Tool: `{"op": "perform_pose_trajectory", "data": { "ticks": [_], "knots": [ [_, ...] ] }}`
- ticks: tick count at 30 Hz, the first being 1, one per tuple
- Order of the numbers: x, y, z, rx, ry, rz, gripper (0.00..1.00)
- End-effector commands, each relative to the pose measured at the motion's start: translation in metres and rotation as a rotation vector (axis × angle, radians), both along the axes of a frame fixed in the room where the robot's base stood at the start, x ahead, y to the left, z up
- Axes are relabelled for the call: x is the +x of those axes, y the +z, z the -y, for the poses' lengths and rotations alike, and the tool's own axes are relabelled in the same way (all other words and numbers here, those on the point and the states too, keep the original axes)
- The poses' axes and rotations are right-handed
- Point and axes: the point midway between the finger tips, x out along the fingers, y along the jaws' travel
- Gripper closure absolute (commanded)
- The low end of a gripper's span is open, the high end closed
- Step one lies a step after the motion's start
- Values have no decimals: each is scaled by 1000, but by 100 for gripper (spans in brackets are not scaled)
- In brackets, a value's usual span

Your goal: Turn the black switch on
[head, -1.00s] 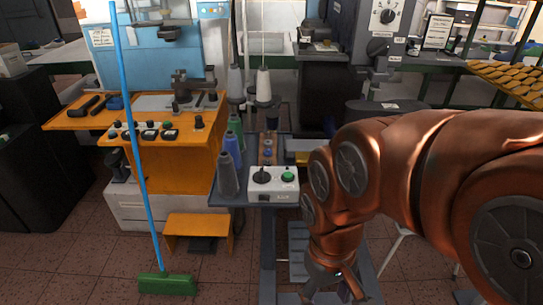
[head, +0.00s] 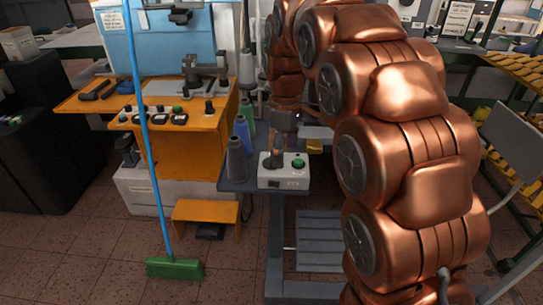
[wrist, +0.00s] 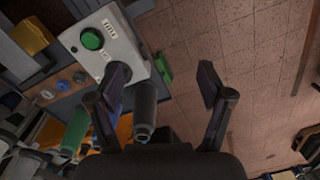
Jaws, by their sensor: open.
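A light grey control box (head: 284,181) stands on a small dark table in the head view, with a green button (head: 298,163) on its right side. The black switch (head: 269,163) is on the left of its top, mostly covered by my gripper (head: 279,148), which points down over it. In the wrist view, the box (wrist: 128,58) and green button (wrist: 92,39) are at upper left. My gripper (wrist: 163,80) is open there, its left finger overlapping the box. The switch is hidden or merges with that dark finger; contact cannot be told.
Dark thread cones (head: 237,163) stand just left of the box; a grey cone (wrist: 145,104) shows between the fingers. An orange machine bench (head: 180,150) stands to the left. A blue-handled green broom (head: 174,268) stands in front of it.

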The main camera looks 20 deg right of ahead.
Motion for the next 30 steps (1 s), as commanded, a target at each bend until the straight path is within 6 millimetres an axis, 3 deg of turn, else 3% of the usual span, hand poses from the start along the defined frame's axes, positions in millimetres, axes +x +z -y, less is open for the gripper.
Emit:
{"op": "perform_pose_trajectory", "data": {
  "ticks": [1,6,12,22,30],
  "knots": [
    [17,-3,0,2,41,6,21],
    [63,-11,-1,9,194,21,21],
    [99,-19,-3,13,326,37,21],
    [113,-29,-3,15,384,43,21],
    [112,-57,-3,15,382,39,21]
  ]
}}
